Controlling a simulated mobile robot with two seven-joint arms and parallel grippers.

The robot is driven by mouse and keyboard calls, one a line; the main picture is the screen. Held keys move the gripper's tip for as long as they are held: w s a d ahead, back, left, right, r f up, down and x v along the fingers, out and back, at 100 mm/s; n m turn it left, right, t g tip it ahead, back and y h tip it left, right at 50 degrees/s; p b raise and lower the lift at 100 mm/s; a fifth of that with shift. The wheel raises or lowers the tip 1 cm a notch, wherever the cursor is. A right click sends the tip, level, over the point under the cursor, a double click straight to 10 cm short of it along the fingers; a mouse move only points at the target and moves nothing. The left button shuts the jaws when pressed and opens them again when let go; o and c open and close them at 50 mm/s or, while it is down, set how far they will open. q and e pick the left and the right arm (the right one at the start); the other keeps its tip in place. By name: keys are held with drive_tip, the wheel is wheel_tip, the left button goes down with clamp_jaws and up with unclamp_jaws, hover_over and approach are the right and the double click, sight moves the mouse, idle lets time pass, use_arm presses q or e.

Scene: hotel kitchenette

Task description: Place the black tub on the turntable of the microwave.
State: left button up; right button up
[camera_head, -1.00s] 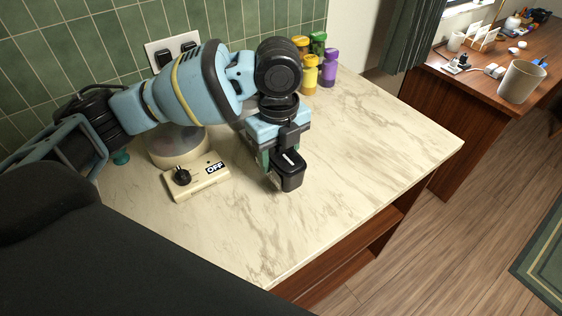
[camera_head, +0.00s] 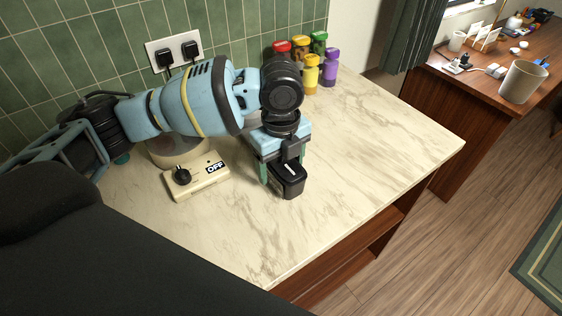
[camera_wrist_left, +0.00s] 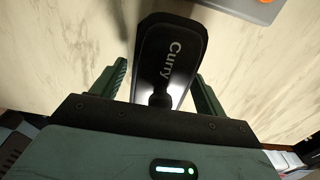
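My left gripper (camera_wrist_left: 160,72) is right over the tub with one finger on each side. A gap shows between the left-hand finger and the tub; the right-hand finger is very close, and contact is unclear. In the head view the left gripper (camera_head: 281,172) partly covers the tub. No microwave or turntable can be made out. My right gripper is not in view.
A beige device with a black knob and an "OFF" display (camera_head: 198,180) stands left of the tub. Several colored-lid jars (camera_head: 310,73) stand at the back. The counter is clear to the right, up to its edge. A desk with a bin (camera_head: 521,81) stands beyond.

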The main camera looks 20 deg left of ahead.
use_arm(q)
wheel_tip(320, 180, up, 12)
drive_tip(key=shift+r+p, duration=0.15)
drive_tip(key=shift+p, duration=0.35)
idle(0.3)
